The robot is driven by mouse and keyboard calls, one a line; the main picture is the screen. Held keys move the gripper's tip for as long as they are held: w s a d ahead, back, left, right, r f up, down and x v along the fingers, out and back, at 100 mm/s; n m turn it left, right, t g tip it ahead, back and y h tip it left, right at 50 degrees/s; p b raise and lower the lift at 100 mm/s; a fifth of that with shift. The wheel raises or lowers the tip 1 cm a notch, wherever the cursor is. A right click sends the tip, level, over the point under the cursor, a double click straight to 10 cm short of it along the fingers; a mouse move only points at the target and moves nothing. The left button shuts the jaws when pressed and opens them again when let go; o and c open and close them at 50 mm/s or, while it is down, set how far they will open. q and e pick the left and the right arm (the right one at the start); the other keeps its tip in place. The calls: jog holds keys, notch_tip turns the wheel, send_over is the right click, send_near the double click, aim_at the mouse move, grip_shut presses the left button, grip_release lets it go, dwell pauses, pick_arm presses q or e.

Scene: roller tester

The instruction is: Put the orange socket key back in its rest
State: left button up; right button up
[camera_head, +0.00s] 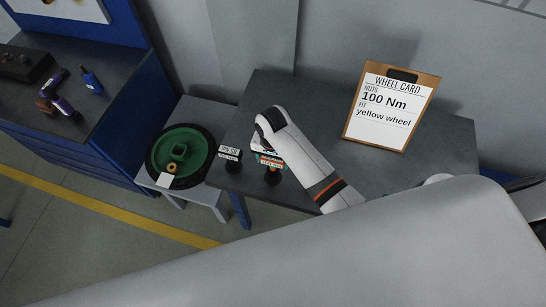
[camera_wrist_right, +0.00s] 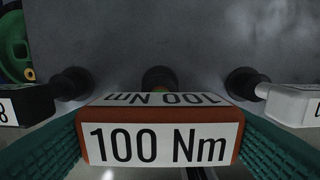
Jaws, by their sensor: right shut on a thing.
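The orange socket key (camera_wrist_right: 160,139) fills the lower middle of the right wrist view, with "100 Nm" on its white label. My right gripper (camera_head: 268,158) is shut on it, with teal pads on both sides. In the head view the key is small and partly covered by the gripper, near the front left edge of the grey table. A dark round part (camera_wrist_right: 158,77) shows just beyond the key. I cannot tell whether it is the key's stem or its rest, nor whether the key is seated. My left gripper is not in view.
A white-labelled key (camera_head: 230,152) stands close left of the gripper; another light key (camera_wrist_right: 295,103) is close on the right in the wrist view. A clipboard card (camera_head: 390,107) reads "100 Nm, yellow wheel". A green wheel (camera_head: 181,155) lies on a low stand.

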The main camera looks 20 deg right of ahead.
jog(key=shift+f, duration=0.25)
dwell(0.4)
jog(key=shift+f+b, duration=0.4)
jog(key=shift+f, duration=0.75)
jog(key=o, duration=1.8)
jog(key=shift+c, duration=0.2)
notch_tip(320, 180, up, 12)
jog(key=shift+r+b, duration=0.1)
jog(key=shift+b, duration=1)
jog(key=shift+s, duration=0.1)
